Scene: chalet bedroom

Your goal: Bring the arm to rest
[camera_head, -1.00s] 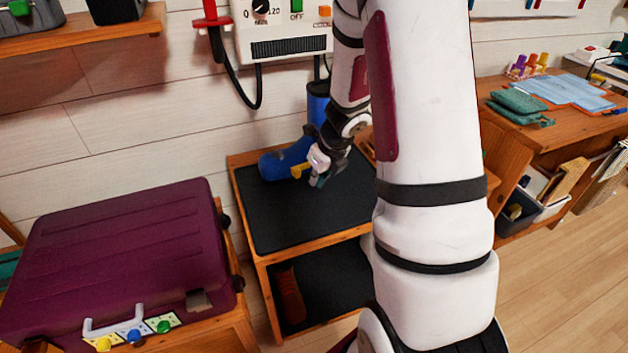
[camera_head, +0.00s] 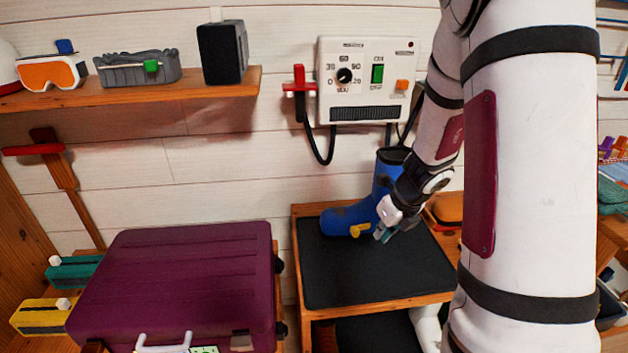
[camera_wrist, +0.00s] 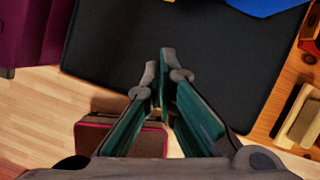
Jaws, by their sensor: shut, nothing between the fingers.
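My gripper (camera_head: 383,236) hangs over the black mat (camera_head: 350,280) on the wooden stand, just right of the toe of a blue boot (camera_head: 345,216). A small yellow piece (camera_head: 360,230) shows between the boot and my gripper. Whether my gripper touches either one is unclear. In the wrist view the two fingers (camera_wrist: 160,66) are together at the tips with nothing between them. The mat (camera_wrist: 110,45) lies beyond them, and part of the blue boot (camera_wrist: 268,5) shows at the top edge.
A purple case (camera_head: 180,280) lies closed to the left of the stand. A control box (camera_head: 368,80) with a cable is on the wall behind. A shelf (camera_head: 130,93) holds goggles, a grey tray and a black box. My arm hides much of the right side.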

